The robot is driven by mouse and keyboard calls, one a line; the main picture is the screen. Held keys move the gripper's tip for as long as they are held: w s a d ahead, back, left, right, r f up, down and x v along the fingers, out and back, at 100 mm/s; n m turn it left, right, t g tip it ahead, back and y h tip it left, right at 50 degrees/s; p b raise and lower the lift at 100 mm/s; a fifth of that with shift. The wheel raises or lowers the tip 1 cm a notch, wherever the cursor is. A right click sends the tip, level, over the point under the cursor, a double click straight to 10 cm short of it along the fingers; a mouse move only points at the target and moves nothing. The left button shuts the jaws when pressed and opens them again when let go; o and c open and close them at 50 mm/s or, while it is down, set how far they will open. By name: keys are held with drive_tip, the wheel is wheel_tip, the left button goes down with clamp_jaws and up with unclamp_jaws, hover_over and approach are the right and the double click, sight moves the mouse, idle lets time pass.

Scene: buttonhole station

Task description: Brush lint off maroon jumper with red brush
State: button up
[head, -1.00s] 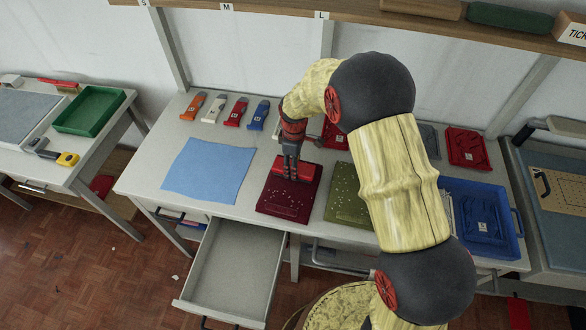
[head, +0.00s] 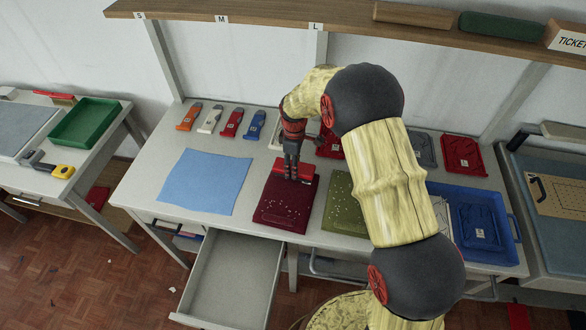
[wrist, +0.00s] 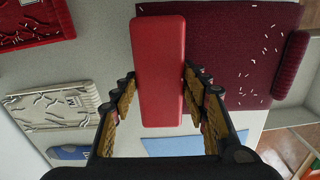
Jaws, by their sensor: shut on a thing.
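The maroon jumper (head: 283,207) lies folded flat on the table in the head view, with white lint flecks scattered over it. It also shows in the wrist view (wrist: 245,50), with a rolled maroon edge at the right. My gripper (head: 291,172) points down over the jumper's far part. It is shut on the red brush (wrist: 160,60), which lies between the fingers in the wrist view. The brush (head: 306,171) is partly hidden by the fingers in the head view. Its bristles are hidden, so I cannot tell whether it touches the jumper.
A blue cloth (head: 207,180) lies left of the jumper and a speckled olive garment (head: 345,205) to its right. Several numbered handles, including a red one (head: 232,122), line the back. An open empty drawer (head: 236,275) juts out in front. A blue tray (head: 512,228) stands at the right.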

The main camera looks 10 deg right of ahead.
drive_tip(key=shift+w+d+f, duration=0.1)
drive_tip(key=shift+w+d, duration=0.3)
drive_tip(key=shift+w, duration=0.45)
drive_tip(key=shift+s+a, duration=0.4)
drive_tip(key=shift+s, duration=0.4)
drive_tip(key=shift+s+a+f, duration=0.1)
drive_tip(key=shift+s+a, duration=0.2)
drive_tip(key=shift+s, duration=0.45)
drive_tip(key=shift+s+a+r, duration=0.1)
drive_tip(key=shift+s+a, duration=0.25)
drive_tip(key=shift+s, duration=0.45)
drive_tip(key=shift+s+a+f, duration=0.1)
drive_tip(key=shift+s+a, duration=0.2)
drive_tip(key=shift+s, duration=0.45)
drive_tip(key=shift+s+a+r+p, duration=0.1)
drive_tip(key=shift+s+a+p, duration=0.2)
drive_tip(key=shift+s, duration=0.4)
drive_tip(key=shift+s+a+r+p, duration=0.1)
drive_tip(key=shift+s+a+p, duration=0.2)
drive_tip(key=shift+s, duration=0.35)
